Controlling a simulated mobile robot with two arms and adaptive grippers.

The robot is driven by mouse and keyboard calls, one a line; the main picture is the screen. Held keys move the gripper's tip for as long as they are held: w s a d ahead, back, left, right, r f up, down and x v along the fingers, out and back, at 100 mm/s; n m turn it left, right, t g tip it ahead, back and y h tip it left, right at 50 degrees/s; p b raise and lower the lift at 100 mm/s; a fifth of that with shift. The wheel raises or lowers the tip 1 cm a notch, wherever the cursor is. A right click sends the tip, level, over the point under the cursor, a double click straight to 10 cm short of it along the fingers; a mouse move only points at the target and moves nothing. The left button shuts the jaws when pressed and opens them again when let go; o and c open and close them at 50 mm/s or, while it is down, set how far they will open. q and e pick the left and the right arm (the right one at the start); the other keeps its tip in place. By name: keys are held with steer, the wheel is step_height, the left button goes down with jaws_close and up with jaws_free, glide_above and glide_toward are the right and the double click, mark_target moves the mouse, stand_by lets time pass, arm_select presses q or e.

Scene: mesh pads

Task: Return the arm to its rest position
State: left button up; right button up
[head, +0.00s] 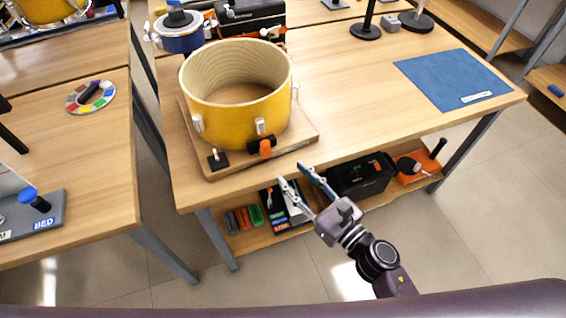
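My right gripper (301,181) shows in the head view, with its arm coming up from the lower right. Its two long fingers are spread apart with nothing between them. It hangs just in front of the table's front edge, over the lower shelf, and touches nothing that I can see. My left gripper is not in the head view.
A yellow drum shell (240,120) stands on a wooden board (302,132) on the table, left of my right gripper. A blue mesh pad (452,78) lies at the table's right. The table middle is clear. A lower shelf (262,238) holds tools and boxes.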

steer(key=shift+v, duration=1)
steer(key=s+d+f+m+g+h, duration=0.2)
steer(key=s+d+f+m+h, duration=0.15)
steer(key=f+m, duration=0.6)
steer(key=s+d+f+m+g+h, duration=0.15)
steer(key=d+f+m, duration=0.45)
steer(key=f, duration=0.7)
steer(key=s+d+f+m+g+h, duration=0.2)
steer(key=s+d+f+m+h, duration=0.15)
steer(key=f+m, duration=0.7)
steer(key=s+d+f+m+g, duration=0.1)
steer(key=s+f+m+g, duration=0.1)
steer(key=s+f+m, duration=0.3)
steer(key=s+d+f+m+g+h, duration=0.1)
steer(key=s+f+m+g, duration=0.2)
steer(key=s, duration=1.1)
steer(key=s+d+f+m+g+h, duration=0.1)
steer(key=s+d+f+m+g, duration=0.1)
steer(key=s+f+m, duration=0.4)
steer(key=s+f+g, duration=0.1)
steer(key=s+f, duration=0.2)
steer(key=f, duration=0.1)
steer(key=shift+s+m, duration=0.35)
steer(key=shift+m, duration=0.05)
